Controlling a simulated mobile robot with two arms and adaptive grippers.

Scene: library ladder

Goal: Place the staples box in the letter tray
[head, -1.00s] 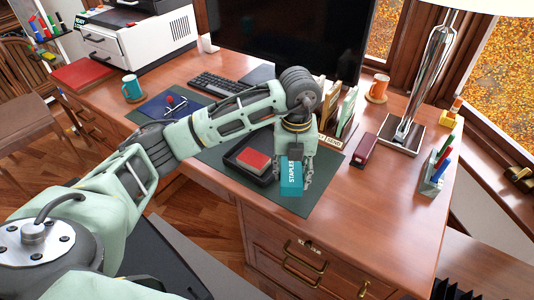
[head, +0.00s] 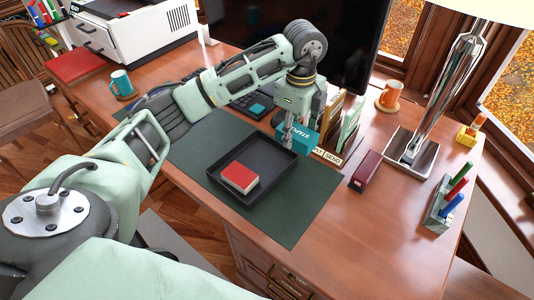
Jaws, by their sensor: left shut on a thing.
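My left gripper (head: 297,138) is shut on the teal staples box (head: 304,136), labelled "STAPLES". The fingers cover part of the box. The box is at the back right corner of the black letter tray (head: 270,163); I cannot tell whether it hangs above the tray or touches its rim. The tray lies on the dark green desk mat and holds a red box with pale sides (head: 240,177). The back right of the tray is partly hidden by the gripper. My right gripper is not in view.
Upright letters in a sorter (head: 345,125) stand right of the gripper. A dark red stapler-like item (head: 366,171), a lamp (head: 412,150), a pen holder (head: 440,208) and an orange mug (head: 390,95) are further right. The monitor stands behind. The mat's front right (head: 295,215) is clear.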

